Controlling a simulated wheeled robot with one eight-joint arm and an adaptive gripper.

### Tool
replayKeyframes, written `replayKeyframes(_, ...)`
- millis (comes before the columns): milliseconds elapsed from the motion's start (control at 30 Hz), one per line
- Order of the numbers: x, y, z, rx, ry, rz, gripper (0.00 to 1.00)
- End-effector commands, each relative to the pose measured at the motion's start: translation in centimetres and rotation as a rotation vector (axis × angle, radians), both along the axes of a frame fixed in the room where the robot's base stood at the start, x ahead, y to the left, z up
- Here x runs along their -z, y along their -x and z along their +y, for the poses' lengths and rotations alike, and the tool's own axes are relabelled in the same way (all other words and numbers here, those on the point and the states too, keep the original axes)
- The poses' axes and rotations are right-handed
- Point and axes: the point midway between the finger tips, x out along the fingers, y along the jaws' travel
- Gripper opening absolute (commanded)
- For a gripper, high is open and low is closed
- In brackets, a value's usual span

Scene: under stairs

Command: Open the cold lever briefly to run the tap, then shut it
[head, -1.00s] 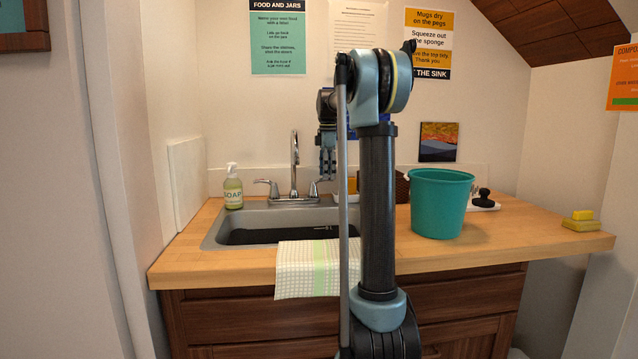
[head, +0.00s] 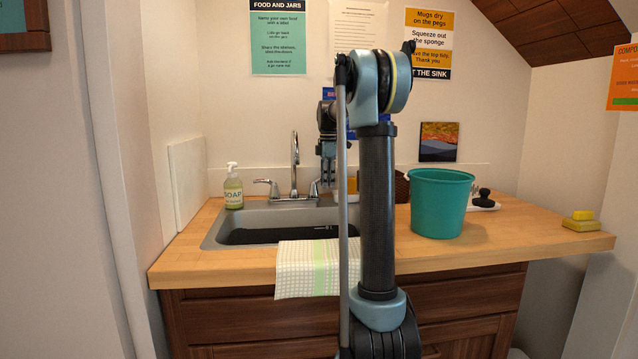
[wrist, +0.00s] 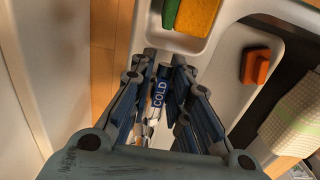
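The chrome tap (head: 294,165) stands behind the sink (head: 212,238), with a lever (head: 266,187) on its left. The cold lever (head: 314,188) is on its right, and its blue COLD label (wrist: 160,93) shows in the wrist view. My gripper (head: 328,185) points down at the cold lever. In the wrist view my gripper (wrist: 164,60) is partly open, with one finger on each side of the lever. Whether either finger touches it is unclear. No water stream is visible at the spout.
A soap bottle (head: 233,190) stands left of the sink. A checked towel (head: 308,270) hangs over its front edge. A teal bucket (head: 438,205) stands on the right. An orange sponge (wrist: 255,66) and a green-yellow sponge (wrist: 192,14) lie near the gripper.

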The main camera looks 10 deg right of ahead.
Motion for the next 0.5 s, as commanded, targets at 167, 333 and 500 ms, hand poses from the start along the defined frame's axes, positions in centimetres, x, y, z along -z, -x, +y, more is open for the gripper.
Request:
replayKeyframes(167, 0.0, 0.0, 0.0, 0.0, 0.0, -0.001, 0.0)
replayKeyframes(333, 0.0, 0.2, 0.1, 0.053, 0.0, -0.001, 0.0)
replayKeyframes(500, 0.0, 1.1, 0.4, 0.216, -0.001, -0.002, 0.0)
